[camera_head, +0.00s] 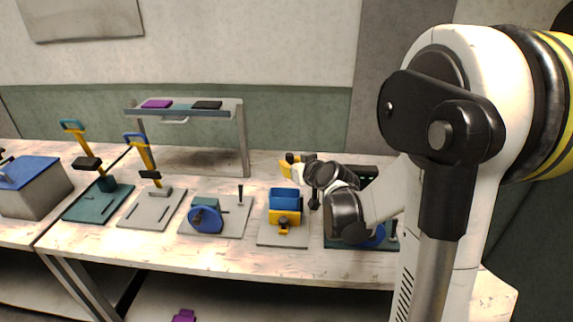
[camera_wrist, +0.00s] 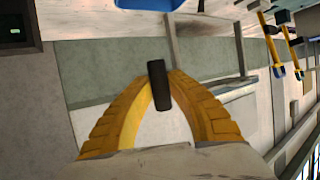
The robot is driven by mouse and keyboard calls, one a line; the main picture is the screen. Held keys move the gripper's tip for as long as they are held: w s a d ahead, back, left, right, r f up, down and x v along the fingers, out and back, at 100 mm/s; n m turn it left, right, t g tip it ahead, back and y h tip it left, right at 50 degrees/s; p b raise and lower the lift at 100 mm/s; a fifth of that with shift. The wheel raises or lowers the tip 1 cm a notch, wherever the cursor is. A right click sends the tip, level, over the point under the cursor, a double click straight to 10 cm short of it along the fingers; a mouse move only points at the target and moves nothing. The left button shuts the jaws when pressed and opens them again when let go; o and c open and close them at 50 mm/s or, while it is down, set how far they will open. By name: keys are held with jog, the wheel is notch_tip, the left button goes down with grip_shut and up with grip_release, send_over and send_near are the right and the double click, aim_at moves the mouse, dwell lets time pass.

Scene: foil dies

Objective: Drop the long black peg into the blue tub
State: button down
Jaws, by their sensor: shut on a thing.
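My gripper (camera_wrist: 160,84) has yellow fingers closed on the long black peg (camera_wrist: 157,95) in the wrist view. The peg sits between the fingertips. In the head view my gripper (camera_head: 291,164) is over the worktable, just behind and above the blue tub (camera_head: 285,193); the peg cannot be made out there. The blue tub rests with a yellow fixture on a pale plate. A blue edge, likely the tub (camera_wrist: 150,3), shows at the top of the wrist view, apart from the peg.
A fixture with a blue disc (camera_head: 206,219) stands left of the tub. Two upright levers (camera_head: 144,150) and a grey box with a blue lid (camera_head: 33,190) are farther left. A raised shelf (camera_head: 227,107) stands behind. My arm covers the right side.

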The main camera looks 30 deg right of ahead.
notch_tip(320, 180, down, 6)
jog(key=b, duration=0.4)
jog(key=shift+d+r, duration=0.1)
jog(key=shift+r, duration=0.1)
jog(key=c, duration=1.3)
grip_release()
jog(key=shift+c, duration=0.2)
jog(key=shift+s, duration=0.1)
jog(key=v, duration=1.2)
